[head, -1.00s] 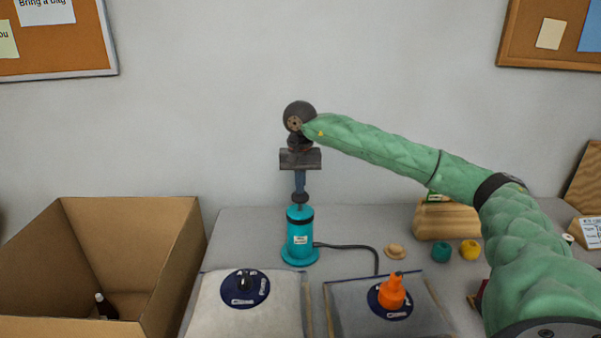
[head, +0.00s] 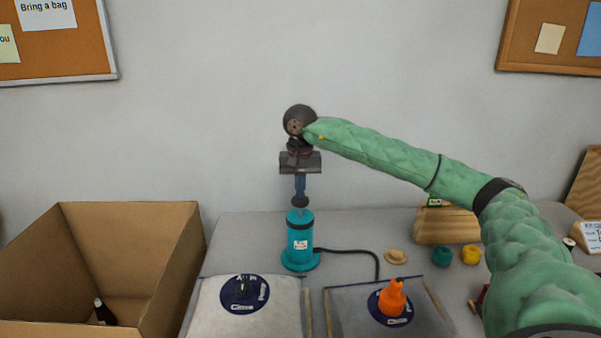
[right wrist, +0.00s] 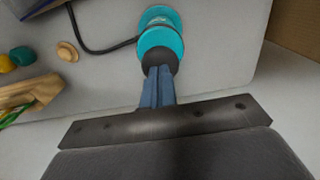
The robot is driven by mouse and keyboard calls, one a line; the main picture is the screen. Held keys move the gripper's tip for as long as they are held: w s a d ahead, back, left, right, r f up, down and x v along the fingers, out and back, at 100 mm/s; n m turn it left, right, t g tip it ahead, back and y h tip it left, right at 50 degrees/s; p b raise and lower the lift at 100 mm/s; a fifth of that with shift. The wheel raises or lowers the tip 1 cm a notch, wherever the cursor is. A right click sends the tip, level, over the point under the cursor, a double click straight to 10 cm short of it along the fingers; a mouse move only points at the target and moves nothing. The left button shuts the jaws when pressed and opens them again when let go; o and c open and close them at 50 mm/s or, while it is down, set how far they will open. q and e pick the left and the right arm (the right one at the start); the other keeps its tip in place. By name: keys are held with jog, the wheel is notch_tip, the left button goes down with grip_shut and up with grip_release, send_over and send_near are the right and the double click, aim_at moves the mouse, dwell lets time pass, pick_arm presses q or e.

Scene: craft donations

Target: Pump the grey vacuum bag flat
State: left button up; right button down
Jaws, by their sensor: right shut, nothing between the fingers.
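The teal pump (head: 300,243) stands upright on the table, with a black knob (head: 300,202) on top. My right gripper (head: 300,194) points straight down over the pump, its blue fingers shut and empty. The fingertips are at the knob and appear to touch it; the right wrist view also shows the pump (right wrist: 160,40) just beyond them. The grey vacuum bag (head: 345,315) lies at the front right, with an orange nozzle (head: 392,297) on its round blue valve. A black hose (head: 355,252) runs from the pump to behind this bag. My left gripper is not in view.
A paler, fuller-looking bag (head: 205,310) with a black-capped blue valve lies left of the grey one. An open cardboard box (head: 175,270) holding a dark bottle (head: 104,312) stands at far left. A wooden block (head: 447,225) and small caps (head: 441,257) are at right.

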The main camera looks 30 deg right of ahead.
notch_tip(320, 180, up, 9)
jog(key=p, duration=0.3)
dwell(0.5)
jog(key=shift+f, duration=0.2)
jog(key=shift+f+b, duration=3.55)
jog(key=shift+f, duration=1.9)
jog(key=shift+r+p, duration=0.65)
jog(key=shift+r, duration=0.55)
notch_tip(320, 180, up, 9)
jog(key=p, duration=0.3)
jog(key=shift+p, duration=0.35)
jog(key=shift+r+p, duration=1.35)
jog(key=shift+r, duration=1.55)
